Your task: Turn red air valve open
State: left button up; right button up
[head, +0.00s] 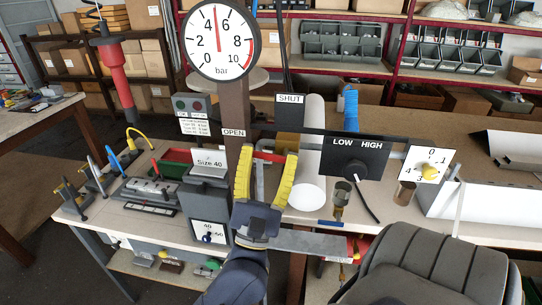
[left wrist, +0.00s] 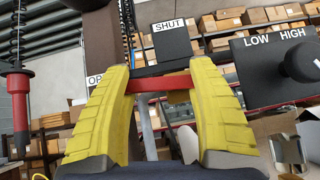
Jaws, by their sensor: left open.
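The red valve handle (head: 268,156) is a narrow red bar beside the brown post under the gauge, below and right of the OPEN label (head: 234,133) and below the SHUT label (head: 290,99). In the left wrist view the red handle (left wrist: 160,84) runs nearly level across the gap between my yellow fingers. My left gripper (head: 267,154) is open, with one finger at each end of the visible bar; it also shows in the left wrist view (left wrist: 162,72). The fingers hide the bar's ends, and I cannot tell whether they touch it. My right gripper is not in view.
The pressure gauge (head: 221,41) is above the post, its red needle near 5. A black LOW/HIGH panel (head: 354,156) and a white dial plate (head: 425,165) are to the right. A red tool (head: 114,72) hangs at left over a crowded bench.

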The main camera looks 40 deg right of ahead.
pick_arm(q)
jog(key=o, duration=0.3)
jog(key=f, duration=0.1)
jog(key=a+f, duration=0.1)
jog(key=s+f, duration=0.1)
jog(key=shift+a+f, duration=0.4)
jog(key=shift+a+r+v, duration=0.15)
jog(key=shift+v, duration=1.15)
jog(key=shift+a+r+v, duration=0.1)
jog(key=shift+r+v, duration=0.05)
jog(key=shift+v, duration=1.15)
jog(key=shift+a+r+v, duration=0.15)
jog(key=shift+v, duration=1.15)
jog(key=shift+s, duration=0.25)
